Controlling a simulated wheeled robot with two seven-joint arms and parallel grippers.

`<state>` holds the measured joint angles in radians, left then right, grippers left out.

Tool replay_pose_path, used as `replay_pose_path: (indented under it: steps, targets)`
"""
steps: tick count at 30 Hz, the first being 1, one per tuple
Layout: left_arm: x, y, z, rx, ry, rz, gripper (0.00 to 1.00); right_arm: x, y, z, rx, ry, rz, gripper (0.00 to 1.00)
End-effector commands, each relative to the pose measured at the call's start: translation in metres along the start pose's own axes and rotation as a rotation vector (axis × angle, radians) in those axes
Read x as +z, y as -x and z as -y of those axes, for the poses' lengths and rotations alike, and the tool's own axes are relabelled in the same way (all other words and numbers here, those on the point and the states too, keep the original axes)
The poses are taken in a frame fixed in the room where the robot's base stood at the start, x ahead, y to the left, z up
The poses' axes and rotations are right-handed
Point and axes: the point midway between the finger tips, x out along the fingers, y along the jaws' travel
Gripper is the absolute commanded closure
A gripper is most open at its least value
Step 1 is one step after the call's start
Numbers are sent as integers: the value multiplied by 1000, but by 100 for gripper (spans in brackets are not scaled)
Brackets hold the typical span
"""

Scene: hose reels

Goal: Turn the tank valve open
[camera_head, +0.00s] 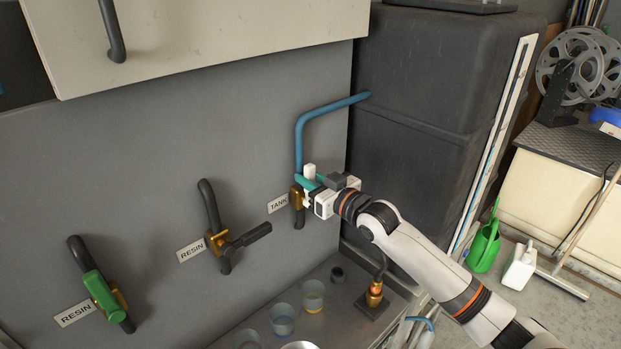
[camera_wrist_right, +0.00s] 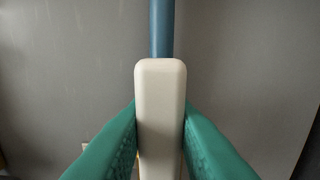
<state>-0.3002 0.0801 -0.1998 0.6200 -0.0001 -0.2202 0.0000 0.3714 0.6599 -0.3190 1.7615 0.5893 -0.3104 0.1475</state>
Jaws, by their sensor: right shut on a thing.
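The tank valve (camera_head: 297,196) is a brass body on a blue pipe (camera_head: 299,140), beside a label reading TANK (camera_head: 278,203). Its handle is a white bar (camera_head: 310,170), which shows large and upright in the right wrist view (camera_wrist_right: 160,110). The blue pipe rises behind it there (camera_wrist_right: 161,28). My right gripper (camera_head: 308,183) is at the valve, its green fingers shut on the white handle from both sides. In the wrist view the fingers (camera_wrist_right: 160,135) touch the handle's sides. Much of the valve is hidden behind the gripper. My left gripper is not in view.
Two resin valves, one with a black handle (camera_head: 247,238) and one with a green handle (camera_head: 102,295), are on the grey panel to the left. Several cups (camera_head: 282,318) and a brass fitting (camera_head: 375,294) stand on the shelf below. A dark tank (camera_head: 420,110) stands at right.

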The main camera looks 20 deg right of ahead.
Motion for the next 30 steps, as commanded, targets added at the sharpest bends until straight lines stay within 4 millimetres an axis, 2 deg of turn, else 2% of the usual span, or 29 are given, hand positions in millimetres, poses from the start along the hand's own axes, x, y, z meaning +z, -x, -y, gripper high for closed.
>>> replay_pose_path:
  steps: [7, 8, 12, 23, 26, 30]
  targets:
    - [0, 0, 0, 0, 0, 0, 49, -2, 0, -1, 1, 5, -3, 100]
    - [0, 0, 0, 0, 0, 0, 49, -2, 0, -1, 1, 5, -3, 77]
    - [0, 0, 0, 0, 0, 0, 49, -2, 0, -1, 1, 3, -3, 56]
    - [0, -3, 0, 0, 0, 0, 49, -2, 5, 0, 1, 1, -2, 56]
    - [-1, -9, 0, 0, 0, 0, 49, -4, 18, 0, 1, 1, -2, 56]
    - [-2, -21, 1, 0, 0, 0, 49, -7, 48, -1, 1, 4, -4, 56]
